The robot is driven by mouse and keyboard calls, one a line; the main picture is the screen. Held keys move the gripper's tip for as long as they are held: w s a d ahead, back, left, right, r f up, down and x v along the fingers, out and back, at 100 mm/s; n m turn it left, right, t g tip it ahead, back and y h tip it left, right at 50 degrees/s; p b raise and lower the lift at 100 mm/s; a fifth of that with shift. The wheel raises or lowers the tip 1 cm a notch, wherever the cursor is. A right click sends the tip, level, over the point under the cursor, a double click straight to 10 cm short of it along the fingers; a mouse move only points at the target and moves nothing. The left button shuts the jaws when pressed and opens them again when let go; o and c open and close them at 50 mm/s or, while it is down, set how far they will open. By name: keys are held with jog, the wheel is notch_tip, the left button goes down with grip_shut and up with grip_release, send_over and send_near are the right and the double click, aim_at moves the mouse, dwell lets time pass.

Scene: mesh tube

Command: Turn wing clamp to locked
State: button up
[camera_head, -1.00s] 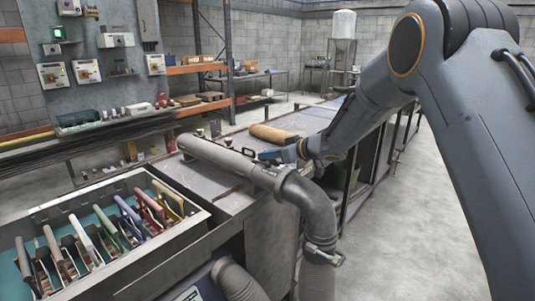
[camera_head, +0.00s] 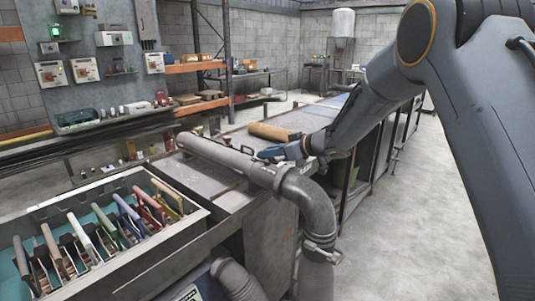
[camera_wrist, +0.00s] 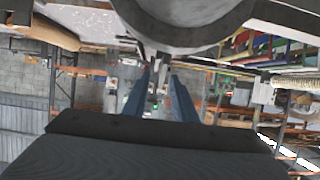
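A grey pipe (camera_head: 213,152) runs along the bench top and bends down through an elbow (camera_head: 315,205). A metal clamp band (camera_head: 279,180) sits where the straight pipe meets the elbow. A second clamp (camera_head: 321,247) with a small projecting piece is lower on the elbow. I cannot tell which is the wing clamp, nor its lock state. My gripper (camera_head: 264,154) is just above and behind the pipe, near the upper joint. The wrist view shows its two blue fingers apart, with the pipe's grey curved surface (camera_wrist: 185,12) close above them. Any contact is unclear.
An open box (camera_head: 190,222) with several coloured-handled tools stands at front left. A tan roll (camera_head: 273,132) lies on the bench behind my gripper. A ribbed hose (camera_head: 237,278) is below the pipe. The floor at right (camera_head: 410,225) is clear.

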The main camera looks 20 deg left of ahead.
jog(key=shift+b+v, duration=0.7)
jog(key=shift+v, duration=2.45)
jog(key=shift+d, duration=0.1)
jog(key=d+f+m+t+h, duration=0.2)
jog(key=d+m+t+h, duration=0.4)
jog(key=d, duration=1.3)
jog(key=s+d+f+m+g+h, duration=0.25)
jog(key=s+d+h, duration=0.2)
jog(key=d, duration=0.45)
jog(key=s+d+f+m+g, duration=0.1)
jog(key=s+d+f+g, duration=0.1)
jog(key=s, duration=0.7)
jog(key=s+d+f+m+g+h, duration=0.1)
jog(key=s+d+f, duration=0.3)
jog(key=s, duration=0.6)
jog(key=s+d+f+m+g+h, duration=0.1)
jog(key=s+d+f+m+g, duration=0.1)
jog(key=s, duration=0.7)
jog(key=shift+s+d+f+m+g, duration=0.4)
jog(key=shift+d+m+g, duration=0.15)
jog(key=shift+d+g, duration=0.45)
